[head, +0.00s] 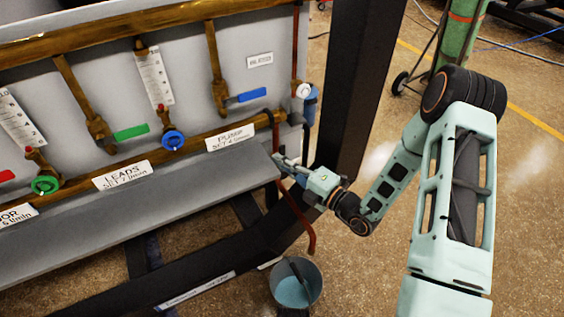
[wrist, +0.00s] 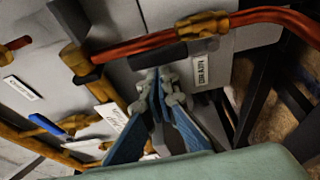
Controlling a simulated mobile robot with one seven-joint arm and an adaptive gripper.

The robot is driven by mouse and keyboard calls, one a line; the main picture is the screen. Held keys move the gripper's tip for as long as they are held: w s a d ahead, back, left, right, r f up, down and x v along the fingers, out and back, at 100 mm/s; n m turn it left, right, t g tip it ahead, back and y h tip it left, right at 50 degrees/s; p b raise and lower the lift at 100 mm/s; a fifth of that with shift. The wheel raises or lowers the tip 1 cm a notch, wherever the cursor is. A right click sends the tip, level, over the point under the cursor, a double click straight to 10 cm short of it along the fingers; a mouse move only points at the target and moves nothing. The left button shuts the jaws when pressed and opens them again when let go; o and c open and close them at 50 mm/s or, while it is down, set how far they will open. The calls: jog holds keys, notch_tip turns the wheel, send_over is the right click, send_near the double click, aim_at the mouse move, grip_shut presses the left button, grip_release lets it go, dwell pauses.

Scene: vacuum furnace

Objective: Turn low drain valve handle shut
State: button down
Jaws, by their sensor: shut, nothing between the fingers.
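In the wrist view a brass valve body (wrist: 203,25) sits on a copper-red drain pipe (wrist: 140,50). A dark grey bar (wrist: 202,46) just beside it looks like the drain valve handle, lying roughly along the pipe. A white label (wrist: 200,72) is below it. In the head view my gripper (head: 279,160) is at the right end of the grey shelf, and the valve handle cannot be made out clearly there.
A grey shelf (head: 150,203) runs along the panel. Blue (head: 252,94) and green (head: 131,132) lever handles are above it. A bucket (head: 296,284) stands on the floor under the red hose (head: 297,215). A dark upright post (head: 355,90) is close behind my gripper.

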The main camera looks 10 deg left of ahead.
jog(key=shift+d, duration=0.1)
jog(key=shift+w+d+m, duration=0.2)
jog(key=shift+m, duration=0.2)
jog(key=shift+r+p, duration=0.1)
jog(key=shift+p, duration=0.2)
jog(key=w+d+f+m+t, duration=0.3)
jog(key=w+d+m+t, duration=0.1)
jog(key=m, duration=1.1)
jog(key=shift+d+f+t, duration=0.15)
jog(key=shift+d+t, duration=0.65)
